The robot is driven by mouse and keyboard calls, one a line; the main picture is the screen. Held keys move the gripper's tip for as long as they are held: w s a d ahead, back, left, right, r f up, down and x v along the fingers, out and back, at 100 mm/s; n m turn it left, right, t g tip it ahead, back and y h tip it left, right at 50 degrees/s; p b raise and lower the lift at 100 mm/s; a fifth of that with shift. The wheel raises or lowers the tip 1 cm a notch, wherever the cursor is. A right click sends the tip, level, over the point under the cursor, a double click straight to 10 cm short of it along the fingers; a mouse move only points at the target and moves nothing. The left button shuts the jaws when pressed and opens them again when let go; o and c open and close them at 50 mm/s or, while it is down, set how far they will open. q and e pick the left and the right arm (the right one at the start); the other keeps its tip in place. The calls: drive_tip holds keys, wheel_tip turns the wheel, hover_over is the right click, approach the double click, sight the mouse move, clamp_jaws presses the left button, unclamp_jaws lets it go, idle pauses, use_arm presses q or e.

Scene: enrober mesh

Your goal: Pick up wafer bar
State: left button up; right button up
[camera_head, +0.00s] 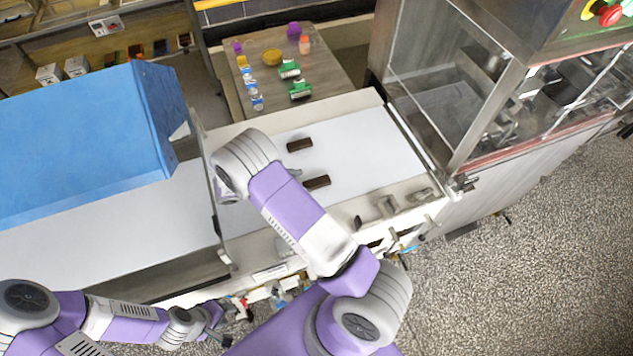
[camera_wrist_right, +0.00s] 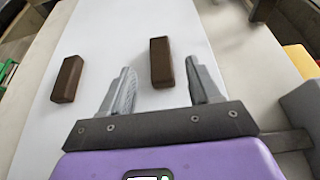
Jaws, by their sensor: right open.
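Two dark brown wafer bars lie apart on the white belt. The nearer wafer bar (camera_head: 316,182) also shows in the right wrist view (camera_wrist_right: 161,62), just ahead of the gap between the fingertips. The farther wafer bar (camera_head: 299,145) lies left of the fingers in the right wrist view (camera_wrist_right: 68,79). My right gripper (camera_wrist_right: 160,75) is open and empty, with its fingers pointing along the belt. In the head view my right wrist hides most of it. My left gripper (camera_head: 219,325) is low in front of the machine, fingers apart and empty.
The white belt (camera_head: 365,140) is clear around the bars. A blue hood (camera_head: 85,140) covers its left part. A glass-walled machine (camera_head: 450,80) stands at the right. Behind is a table (camera_head: 325,75) with green clips (camera_head: 299,90) and small items. Metal fittings (camera_head: 385,207) line the front edge.

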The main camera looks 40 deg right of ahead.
sight(320, 180)
drive_tip(key=p+x, duration=0.1)
drive_tip(key=x, duration=0.5)
drive_tip(key=shift+d, duration=0.2)
drive_tip(key=c, duration=0.8)
wheel_tip(320, 180, up, 10)
drive_tip(key=shift+s+f, duration=0.1)
